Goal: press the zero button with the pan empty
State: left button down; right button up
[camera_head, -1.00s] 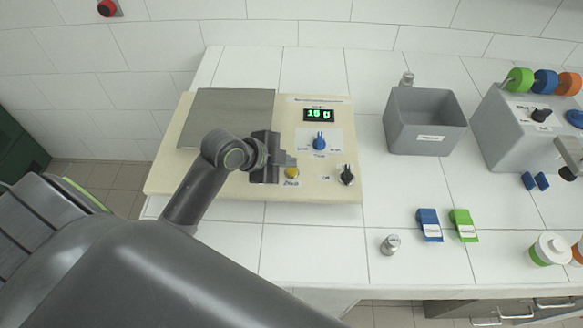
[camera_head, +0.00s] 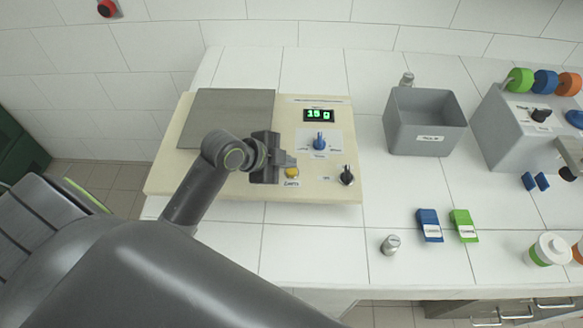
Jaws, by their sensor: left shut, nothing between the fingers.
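A cream-coloured scale (camera_head: 229,190) stands on the white tiled counter. Its grey metal pan (camera_head: 226,112) is bare where it shows; my arm and gripper cover part of its lower right corner. The green display (camera_head: 319,115) appears to read 15 g. The yellow zero button (camera_head: 292,173) is at the lower middle of the panel. My left gripper (camera_head: 290,160) is shut and empty, with its tips right above or at the button; I cannot tell whether they touch it. My right gripper is not in view.
A blue-pointer knob (camera_head: 319,142) and a black knob (camera_head: 347,175) sit close to the button. A grey bin (camera_head: 424,125), a metal weight (camera_head: 390,244), blue (camera_head: 429,226) and green (camera_head: 464,226) packets and a grey machine (camera_head: 510,135) stand to the right.

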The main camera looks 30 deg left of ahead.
aim_at(288, 172)
pick_arm(q)
jog(key=shift+f, duration=0.1)
dwell(0.4)
jog(key=shift+f, duration=0.35)
jog(key=shift+f+b, duration=0.35)
jog(key=shift+b, duration=0.05)
dwell(0.4)
jog(key=shift+r, duration=0.15)
jog(key=shift+r+p, duration=0.6)
jog(key=shift+p, duration=0.2)
notch_tip(288, 172, up, 6)
jog(key=p, duration=0.5)
jog(key=shift+p, duration=0.35)
